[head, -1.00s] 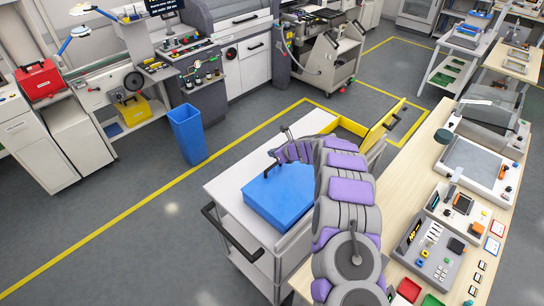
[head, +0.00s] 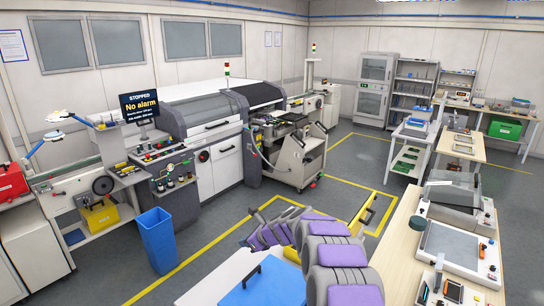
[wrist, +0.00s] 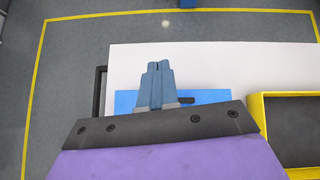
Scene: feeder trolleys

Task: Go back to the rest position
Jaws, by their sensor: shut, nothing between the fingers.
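My gripper (wrist: 160,68) shows in the wrist view with its two blue-grey fingers pressed together and nothing between them. It is over a white trolley top (wrist: 220,65) and in front of a blue case (wrist: 125,101), apparently above it. In the head view my grey and purple arm rises from the bottom edge and bends left over the trolley. The blue case (head: 275,292) with a dark handle lies on the white trolley top (head: 207,290), cut off by the bottom edge. The fingertips are hard to make out in the head view.
A yellow-edged tray (wrist: 254,130) is right of the case. A wooden bench (head: 398,238) with devices stands at right. A blue bin (head: 158,242) and machines are at left and behind. Grey floor (head: 215,225) with yellow lines is clear between them.

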